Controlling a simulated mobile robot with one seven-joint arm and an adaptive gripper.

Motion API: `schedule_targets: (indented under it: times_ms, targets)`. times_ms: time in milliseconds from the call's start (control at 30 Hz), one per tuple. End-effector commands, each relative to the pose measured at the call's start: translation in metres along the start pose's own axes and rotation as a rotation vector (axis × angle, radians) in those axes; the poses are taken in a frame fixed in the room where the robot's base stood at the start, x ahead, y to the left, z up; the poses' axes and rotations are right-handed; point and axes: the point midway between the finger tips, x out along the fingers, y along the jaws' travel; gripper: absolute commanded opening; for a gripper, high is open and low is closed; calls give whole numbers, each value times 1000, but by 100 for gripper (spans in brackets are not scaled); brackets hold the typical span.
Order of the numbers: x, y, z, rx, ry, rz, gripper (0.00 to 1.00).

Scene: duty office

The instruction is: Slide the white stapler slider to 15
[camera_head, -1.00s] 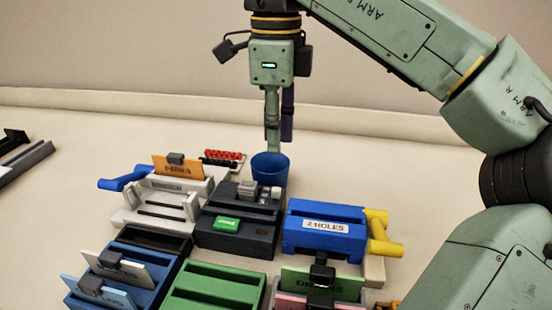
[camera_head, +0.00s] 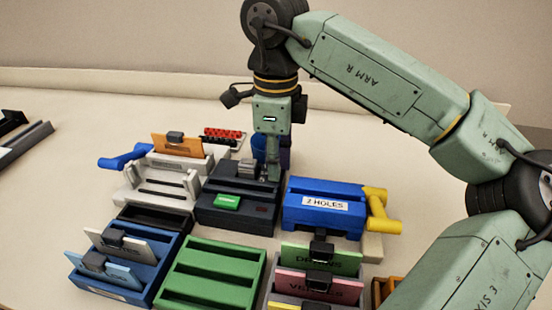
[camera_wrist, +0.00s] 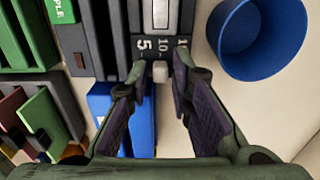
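The dark stapler (camera_head: 238,215) with a green label (camera_head: 228,201) stands in the middle of the desk organisers. In the wrist view its scale shows 5, 10 and a partly hidden third number beginning with 1. The small white slider knob (camera_wrist: 160,71) is beside the scale, apparently nearest 10. My gripper (camera_wrist: 158,78) is open, with one finger on each side of the knob and visible gaps to it. In the head view my gripper (camera_head: 270,177) is low at the stapler's right back part, and the knob is hidden there.
A blue cup (camera_wrist: 258,40) stands close beside my fingers, behind the stapler in the head view. A blue hole punch (camera_head: 325,207) with a yellow handle is to the right. A white-grey device (camera_head: 155,201) is left, and a green tray (camera_head: 212,272) in front.

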Motion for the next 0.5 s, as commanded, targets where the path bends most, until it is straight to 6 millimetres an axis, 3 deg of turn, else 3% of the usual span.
schedule_targets:
  times_ms: [167, 500]
  targets:
    - [0, 0, 0, 0, 0, 0, 20]
    - [0, 0, 0, 0, 0, 0, 0]
